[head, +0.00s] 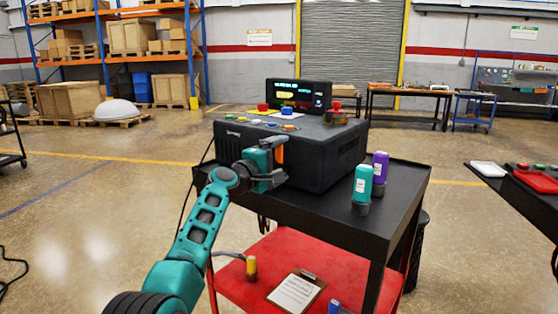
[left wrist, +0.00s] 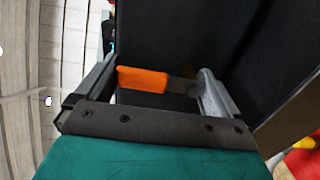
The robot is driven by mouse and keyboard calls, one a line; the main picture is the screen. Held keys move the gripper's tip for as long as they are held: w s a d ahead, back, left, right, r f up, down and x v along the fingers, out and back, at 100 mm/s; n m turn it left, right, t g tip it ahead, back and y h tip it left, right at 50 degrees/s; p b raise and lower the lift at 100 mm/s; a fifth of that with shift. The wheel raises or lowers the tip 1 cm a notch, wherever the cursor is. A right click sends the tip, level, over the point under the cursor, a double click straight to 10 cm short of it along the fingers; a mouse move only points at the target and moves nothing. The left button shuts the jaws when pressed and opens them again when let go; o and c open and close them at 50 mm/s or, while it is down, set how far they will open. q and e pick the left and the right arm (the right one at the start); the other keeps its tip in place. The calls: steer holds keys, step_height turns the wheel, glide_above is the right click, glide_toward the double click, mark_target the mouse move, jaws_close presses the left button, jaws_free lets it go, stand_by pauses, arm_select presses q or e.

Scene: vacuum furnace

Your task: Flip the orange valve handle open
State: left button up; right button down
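The orange valve handle (head: 280,153) is on the near side face of the black furnace box (head: 318,158), beside my left gripper (head: 279,162). In the left wrist view, the orange handle (left wrist: 142,79) lies crosswise between the two spread fingers of my left gripper (left wrist: 158,88). Its orange end is close to the left finger, and its dark stem reaches toward the right finger. I cannot tell whether either finger touches it. The gripper is open. My right gripper is in neither view.
The furnace stands on a black cart top (head: 395,190) with a teal bottle (head: 362,184) and a purple bottle (head: 380,168) at its right. A red lower shelf (head: 245,290) holds a clipboard (head: 297,293). A dark table (head: 520,190) stands at the right. The floor at left is mostly clear.

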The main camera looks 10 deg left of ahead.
arm_select(q)
steer(key=shift+o, duration=0.3)
steer(key=shift+s+a+p, duration=0.3)
steer(key=shift+s, duration=0.15)
steer(key=p+v, duration=0.1)
steer(key=v, duration=1)
steer(key=shift+s+a+p, duration=0.15)
steer(key=shift+s+p, duration=0.15)
steer(key=shift+s, duration=0.05)
steer(key=shift+r, duration=0.1)
